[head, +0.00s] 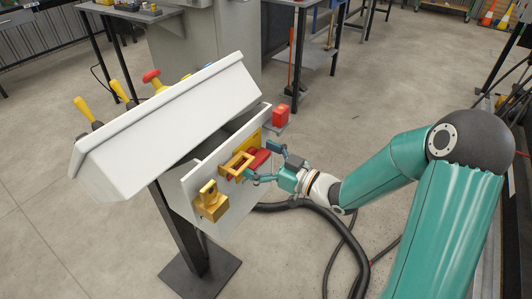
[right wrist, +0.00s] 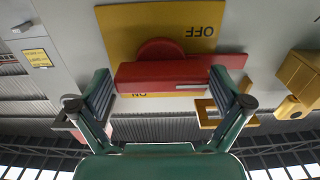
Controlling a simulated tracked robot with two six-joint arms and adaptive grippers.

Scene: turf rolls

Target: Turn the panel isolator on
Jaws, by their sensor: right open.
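The isolator is a red bar handle (right wrist: 180,76) on a yellow plate (right wrist: 125,30) marked OFF and ON, upside down in the right wrist view. The bar lies across the picture, with a pale line on its right half. In the head view the red handle (head: 259,158) shows partly on the upright panel face (head: 196,178). My right gripper (right wrist: 162,80) is open, with one finger near each end of the bar. I cannot tell whether the fingers touch it. In the head view this gripper (head: 265,162) comes in from the right. My left gripper is not in view.
A yellow frame (head: 236,165) and a brass-coloured box (head: 211,203) stick out from the panel beside the handle. A red block (head: 280,116) sits on the far side. The sloped white console (head: 160,120) overhangs above. Dark hoses (head: 350,250) lie on the floor.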

